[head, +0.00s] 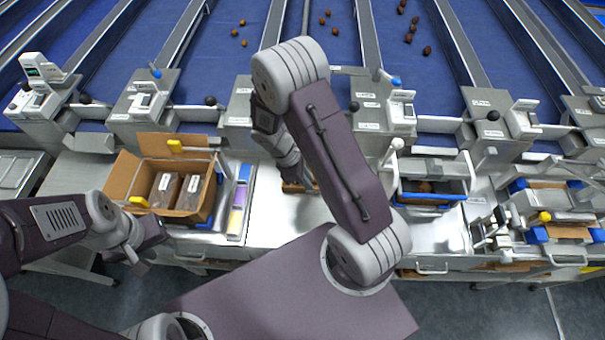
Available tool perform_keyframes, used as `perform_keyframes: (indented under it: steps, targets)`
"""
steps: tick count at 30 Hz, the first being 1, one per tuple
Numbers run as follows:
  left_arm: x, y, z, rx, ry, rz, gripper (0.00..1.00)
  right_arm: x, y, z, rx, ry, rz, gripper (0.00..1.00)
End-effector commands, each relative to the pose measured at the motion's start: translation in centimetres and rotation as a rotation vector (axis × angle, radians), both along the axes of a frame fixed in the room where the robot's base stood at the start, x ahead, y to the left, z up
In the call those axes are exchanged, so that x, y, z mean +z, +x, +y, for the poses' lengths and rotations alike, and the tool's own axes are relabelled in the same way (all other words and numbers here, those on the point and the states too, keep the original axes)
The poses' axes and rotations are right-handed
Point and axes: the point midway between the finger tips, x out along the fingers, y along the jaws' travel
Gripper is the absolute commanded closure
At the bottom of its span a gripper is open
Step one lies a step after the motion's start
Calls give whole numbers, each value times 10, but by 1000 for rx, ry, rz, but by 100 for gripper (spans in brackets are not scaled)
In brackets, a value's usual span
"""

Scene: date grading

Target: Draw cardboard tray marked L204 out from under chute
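A piece of brown cardboard (291,188), perhaps a tray edge, shows at the middle station below my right gripper (300,180). My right arm hides most of it and of the chute there. No marking L204 can be read on it. My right gripper points down at this cardboard; its fingertips are mostly hidden, so its opening and any contact cannot be told. My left gripper (128,252) hangs in front of the bench at the left, apart from the cardboard; its opening is unclear.
An open cardboard box (123,178) with packed bags stands at left, beside a bin of coloured cards (238,210). A blue-edged tray station (432,190) stands right of my arm. Blue chutes (300,40) with a few dates run behind. Bare steel bench (270,225) lies between.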

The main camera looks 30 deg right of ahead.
Motion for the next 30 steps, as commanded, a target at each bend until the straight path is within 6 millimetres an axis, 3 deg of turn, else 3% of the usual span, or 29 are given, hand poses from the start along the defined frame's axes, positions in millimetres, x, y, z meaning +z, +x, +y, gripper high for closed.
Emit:
perform_keyframes:
  steps: [3,10,21,23,30]
  targets:
    - [0,0,0,0,0,0,64,-21,-6,-7,-1,0,6,86]
    - [-1,0,0,0,0,0,64,-45,-11,-16,-1,0,2,86]
    - [-1,0,0,0,0,0,64,-50,-11,-17,-1,2,-1,86]
    - [-1,0,0,0,0,0,64,-50,-11,-17,-1,2,-1,100]
    - [-1,0,0,0,0,0,64,-50,-11,-17,-1,2,-1,100]
